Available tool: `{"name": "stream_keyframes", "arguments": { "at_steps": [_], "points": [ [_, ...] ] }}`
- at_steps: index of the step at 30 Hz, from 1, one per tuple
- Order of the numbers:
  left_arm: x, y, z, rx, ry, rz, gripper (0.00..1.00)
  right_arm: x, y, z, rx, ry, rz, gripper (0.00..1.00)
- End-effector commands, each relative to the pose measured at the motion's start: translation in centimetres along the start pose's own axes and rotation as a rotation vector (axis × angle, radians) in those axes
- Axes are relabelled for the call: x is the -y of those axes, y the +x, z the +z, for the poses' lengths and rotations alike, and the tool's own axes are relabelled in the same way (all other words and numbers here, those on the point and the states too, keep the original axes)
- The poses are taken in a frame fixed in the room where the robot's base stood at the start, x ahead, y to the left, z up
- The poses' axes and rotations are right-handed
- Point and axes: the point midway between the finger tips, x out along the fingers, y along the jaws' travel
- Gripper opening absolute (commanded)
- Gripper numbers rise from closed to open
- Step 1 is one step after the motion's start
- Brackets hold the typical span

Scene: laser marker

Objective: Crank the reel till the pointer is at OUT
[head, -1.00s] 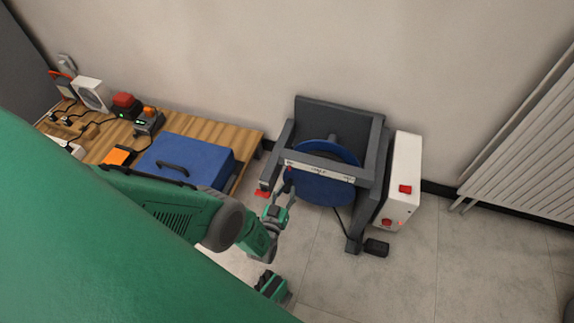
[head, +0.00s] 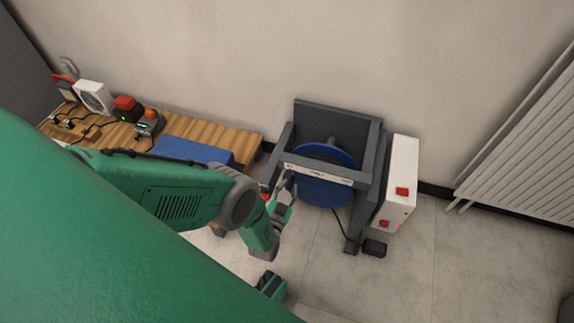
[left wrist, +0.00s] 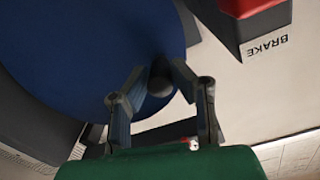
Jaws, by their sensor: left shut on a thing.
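The reel (head: 326,190) is a blue disc in a dark grey frame against the wall. A pale scale strip (head: 318,174) runs across the front of the frame; its lettering is too small to read. A small red mark near its left end may be the pointer. My left gripper (head: 290,184) is at the reel's left front edge. In the left wrist view, its fingers (left wrist: 158,88) are closed around a dark round crank knob (left wrist: 160,76) in front of the blue disc (left wrist: 85,45). A green and dark part of me shows at the bottom; I cannot tell if it is the right gripper.
A white box (head: 402,165) with red controls stands right of the reel. A red block labelled BRAKE (left wrist: 266,48) is close by in the left wrist view. A wooden bench (head: 205,138) with a blue case (head: 190,150) is at left, a radiator (head: 520,140) at right.

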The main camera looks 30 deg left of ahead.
Motion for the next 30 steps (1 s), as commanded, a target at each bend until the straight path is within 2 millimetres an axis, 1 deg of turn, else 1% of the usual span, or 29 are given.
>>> {"name": "stream_keyframes", "arguments": {
  "at_steps": [1, 3, 9, 26, 27, 28, 30],
  "points": [
    [-0.3, 0.0, -0.5, -0.001, 0.025, 0.005, 0.00, 0.0, -0.2, 0.0, 0.000, 0.000, 0.000, 0.40],
    [-0.4, 0.0, -0.8, 0.000, 0.064, 0.005, 0.00, 0.0, -0.3, 0.0, 0.000, 0.000, 0.000, 0.40],
    [-0.6, -0.1, -1.5, 0.000, 0.058, 0.005, 0.00, 0.0, -0.5, 0.0, 0.000, 0.000, 0.000, 0.40],
    [-0.8, 0.0, -1.8, -0.001, 0.054, 0.007, 0.00, 0.0, -0.6, 0.0, 0.000, 0.000, 0.000, 0.40],
    [-0.9, 0.0, -1.8, -0.001, 0.054, 0.007, 0.27, 0.0, -0.6, 0.0, 0.000, 0.000, 0.000, 0.40],
    [-0.8, 0.0, -1.8, -0.001, 0.054, 0.007, 0.29, 0.0, -0.6, 0.0, 0.000, 0.000, 0.000, 0.40],
    [-0.8, 0.0, -1.8, -0.001, 0.055, 0.006, 0.29, 0.0, -0.6, 0.0, 0.000, 0.000, 0.000, 0.40]
  ]
}}
